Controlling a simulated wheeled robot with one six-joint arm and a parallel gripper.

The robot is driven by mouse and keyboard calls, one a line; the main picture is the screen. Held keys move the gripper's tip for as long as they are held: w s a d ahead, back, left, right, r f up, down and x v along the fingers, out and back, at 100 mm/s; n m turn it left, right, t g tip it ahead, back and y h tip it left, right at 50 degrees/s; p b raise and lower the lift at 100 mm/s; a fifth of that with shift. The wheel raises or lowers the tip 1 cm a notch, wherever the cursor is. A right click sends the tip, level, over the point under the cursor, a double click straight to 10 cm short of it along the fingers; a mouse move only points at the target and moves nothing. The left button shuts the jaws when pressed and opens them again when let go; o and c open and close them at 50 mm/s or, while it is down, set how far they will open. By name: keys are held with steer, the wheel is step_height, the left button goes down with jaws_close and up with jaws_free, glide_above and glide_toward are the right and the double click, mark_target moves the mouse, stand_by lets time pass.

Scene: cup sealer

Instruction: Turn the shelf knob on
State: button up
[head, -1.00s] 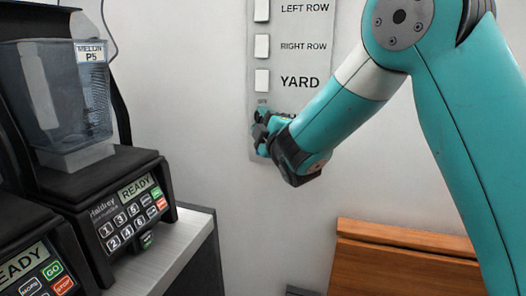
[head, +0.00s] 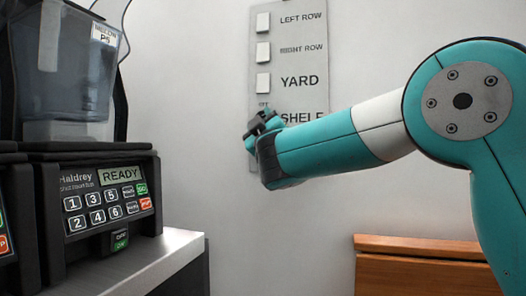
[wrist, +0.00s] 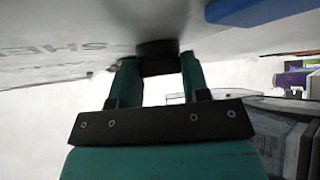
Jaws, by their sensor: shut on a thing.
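The wall panel (head: 290,60) has a column of white switches with labels LEFT ROW, RIGHT ROW, YARD and SHELF. My gripper (head: 258,124) is at the panel beside the SHELF label (head: 304,118), which my forearm partly covers. In the wrist view, my gripper's two teal fingers stand on either side of a dark knob (wrist: 157,56) on the pale panel, and they are shut on it. The SHELF lettering (wrist: 90,47) shows upside down beside this knob. In the head view, my gripper hides the knob, so I cannot tell its setting there.
A blender machine (head: 105,195) with a READY display stands on a counter (head: 165,255) at the left. A wooden cabinet (head: 420,270) is at the lower right. Bare wall lies between them. A blue thing (wrist: 255,10) shows at the top of the wrist view.

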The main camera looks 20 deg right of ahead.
steer(key=shift+w+a+f+m+g+h+b, duration=0.1)
steer(key=shift+m+g+h+b, duration=0.35)
steer(key=shift+m+h+b, duration=1.6)
steer(key=shift+w+a+f+m+g+h+b, duration=0.1)
steer(key=shift+m+g+h+b, duration=0.4)
steer(key=shift+m+h+b, duration=1.5)
steer(key=shift+w+a+m+g+h+b, duration=0.1)
steer(key=shift+m+g+h+b, duration=0.7)
steer(key=shift+m+h, duration=2.1)
steer(key=shift+r+m+b, duration=0.15)
steer(key=shift+m+b, duration=0.25)
steer(key=shift+m, duration=0.55)
steer(key=o, duration=0.9)
steer(key=b+v, duration=0.9)
steer(key=v, duration=0.8)
steer(key=shift+s+f+b, duration=0.15)
steer(key=shift+f+b, duration=0.15)
steer(key=shift+b, duration=0.1)
